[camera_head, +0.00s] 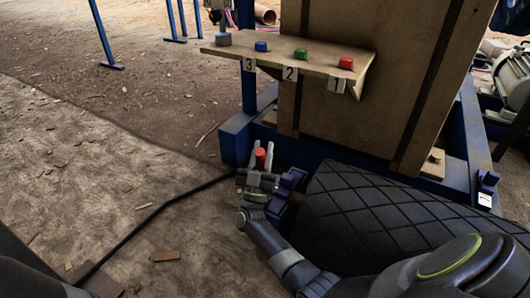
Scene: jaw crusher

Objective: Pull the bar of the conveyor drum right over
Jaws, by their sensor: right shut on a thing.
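The conveyor drum (385,215) is a black roller with a diamond pattern at the lower right, partly hidden by my right arm. A short bar with a red end (260,158) stands at the drum's left side, next to a blue bracket. My right gripper (263,155) is shut on the bar, with its two light fingertips on either side of the red end. The lower part of the bar is hidden by the gripper. My left gripper is not in view.
A beige panel (285,55) above carries blue, green and red buttons and a grey knob, with labels 3, 2 and 1. A blue frame (237,138) stands behind the gripper. A black cable (150,215) crosses the floor at left. The floor at left is mostly open, with small debris.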

